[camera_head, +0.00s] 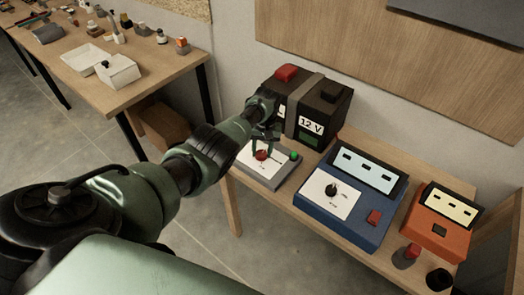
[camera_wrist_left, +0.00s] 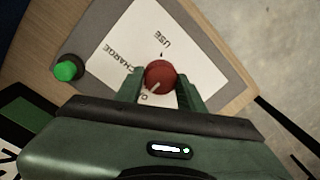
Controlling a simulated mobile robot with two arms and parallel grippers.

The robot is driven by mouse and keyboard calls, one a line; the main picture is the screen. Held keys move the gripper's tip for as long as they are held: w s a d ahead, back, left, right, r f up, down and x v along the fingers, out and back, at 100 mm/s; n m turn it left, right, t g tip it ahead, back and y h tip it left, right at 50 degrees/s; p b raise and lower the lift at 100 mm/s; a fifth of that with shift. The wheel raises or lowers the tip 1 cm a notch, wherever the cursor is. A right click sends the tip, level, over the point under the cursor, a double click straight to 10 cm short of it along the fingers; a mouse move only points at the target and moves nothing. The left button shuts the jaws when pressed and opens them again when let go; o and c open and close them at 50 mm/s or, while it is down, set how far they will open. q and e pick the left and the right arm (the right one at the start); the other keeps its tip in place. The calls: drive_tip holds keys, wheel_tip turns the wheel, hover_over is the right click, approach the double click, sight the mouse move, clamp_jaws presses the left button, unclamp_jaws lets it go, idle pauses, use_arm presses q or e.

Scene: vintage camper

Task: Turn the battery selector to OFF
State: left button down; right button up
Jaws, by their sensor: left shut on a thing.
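The battery selector (camera_head: 265,170) is a grey box with a white label plate on the wooden bench. Its red knob (camera_wrist_left: 160,75) stands between the two fingers of my left gripper (camera_wrist_left: 158,88), which is shut on it. The knob also shows in the head view (camera_head: 261,155). In the left wrist view, USE is at the top of the plate, CHARGE at the left, and a word starting with O is partly hidden by the gripper. A pale line on the knob points to the lower left, toward that O. My right gripper is not in view.
A green button (camera_wrist_left: 68,69) sits on the box beside the plate. A black 12 V battery (camera_head: 320,105) stands behind. A blue meter box (camera_head: 345,215) and an orange one (camera_head: 435,240) stand to the right. A cluttered table (camera_head: 175,65) is at upper left.

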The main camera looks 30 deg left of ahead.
sight(263, 153)
use_arm(q)
drive_tip(key=shift+r, duration=0.1)
drive_tip(key=c, duration=0.9)
unclamp_jaws()
drive_tip(key=r, duration=0.4)
drive_tip(key=r+p, duration=0.1)
drive_tip(key=r, duration=0.2)
drive_tip(key=shift+w+d+r, duration=0.15)
drive_tip(key=shift+d+r, duration=0.05)
drive_tip(key=shift+r, duration=0.15)
